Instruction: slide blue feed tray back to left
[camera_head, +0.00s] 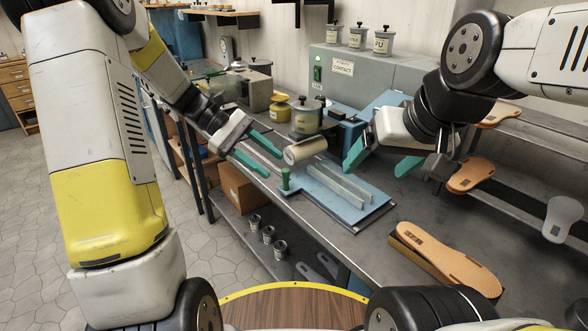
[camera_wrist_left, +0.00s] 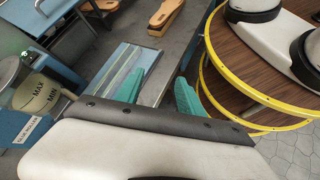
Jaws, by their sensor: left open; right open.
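The blue feed tray (camera_head: 345,214) lies flat on the grey bench in front of the glue roller (camera_head: 305,150), with pale strips (camera_head: 341,186) running along it. The tray also shows in the left wrist view (camera_wrist_left: 122,60). My right gripper (camera_head: 374,172) is open and empty, right of the roller.
A sandal sole (camera_head: 445,258) lies on the bench at the right front, and others sit on the rack (camera_head: 510,195). A glue pot (camera_head: 307,118) stands behind the roller. Cups (camera_head: 268,235) and a cardboard box (camera_head: 240,187) sit on the shelf below.

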